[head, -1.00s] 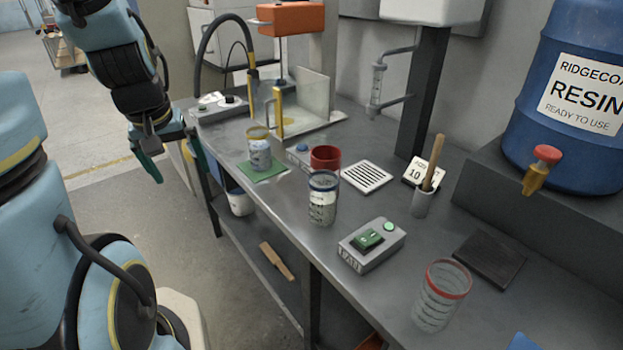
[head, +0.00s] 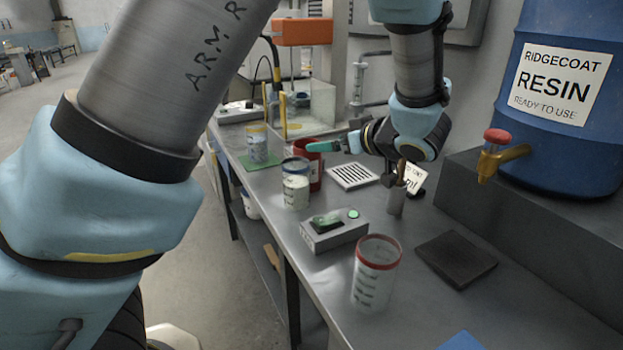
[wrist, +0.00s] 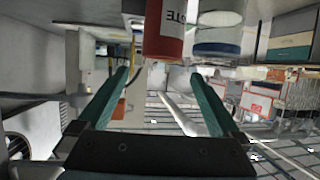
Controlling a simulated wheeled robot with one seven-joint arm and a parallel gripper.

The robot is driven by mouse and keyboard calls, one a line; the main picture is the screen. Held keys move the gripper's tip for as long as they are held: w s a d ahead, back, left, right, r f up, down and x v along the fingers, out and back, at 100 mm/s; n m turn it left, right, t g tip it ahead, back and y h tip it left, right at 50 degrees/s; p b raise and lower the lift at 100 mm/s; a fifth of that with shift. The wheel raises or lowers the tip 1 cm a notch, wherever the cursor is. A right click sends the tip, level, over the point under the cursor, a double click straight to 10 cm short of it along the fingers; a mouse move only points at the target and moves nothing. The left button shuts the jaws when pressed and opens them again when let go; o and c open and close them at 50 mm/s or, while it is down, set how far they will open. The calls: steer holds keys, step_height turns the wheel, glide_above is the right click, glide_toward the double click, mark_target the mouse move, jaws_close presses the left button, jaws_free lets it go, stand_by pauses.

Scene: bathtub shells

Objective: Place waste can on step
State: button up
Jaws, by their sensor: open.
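The red waste can (head: 312,172) stands on the bench, partly hidden behind a blue-rimmed jar. Whether a finger touches the can cannot be told. A raised grey step (head: 545,210) runs along the right back of the bench, under the blue resin drum.
The blue-rimmed jar (head: 295,185) stands close beside the can; it also shows in the wrist view (wrist: 217,35). A grey switch box (head: 333,235), red-rimmed cup (head: 376,275), brush holder (head: 396,201) and dark pad (head: 457,258) stand nearby. The drum's tap (head: 495,155) overhangs the step.

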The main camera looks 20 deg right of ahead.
mark_target(299, 147)
steer(key=p+x, duration=0.1)
steer(key=x, duration=0.9)
steer(key=shift+a+f+p, duration=0.1)
steer(key=shift+p, duration=0.2)
jaws_close()
stand_by(0.5)
